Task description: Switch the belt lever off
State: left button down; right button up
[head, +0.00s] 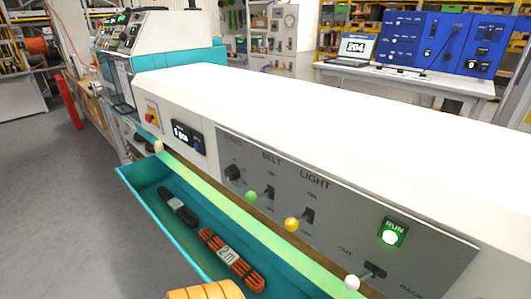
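The belt lever (268,192) is on the grey control panel (350,222), under the label BELT. It has a dark base and a green ball knob (251,197) that sticks out toward me. Small marks stand above and below it; the upper one seems to read ON, the lower one is hard to read. I cannot tell for sure which position the lever is in. The RUN lamp (391,234) on the same panel glows green. Neither of my grippers is in view.
Beside it are a dark knob (233,173), the light lever with a yellow ball (291,224) and a white-balled lever (352,283). Below, a teal tray (141,192) holds a black and an orange cable bundle (231,259). A red and yellow switch (152,117) is farther left.

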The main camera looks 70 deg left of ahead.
aim_at(251, 197)
jog(key=u, duration=2.2)
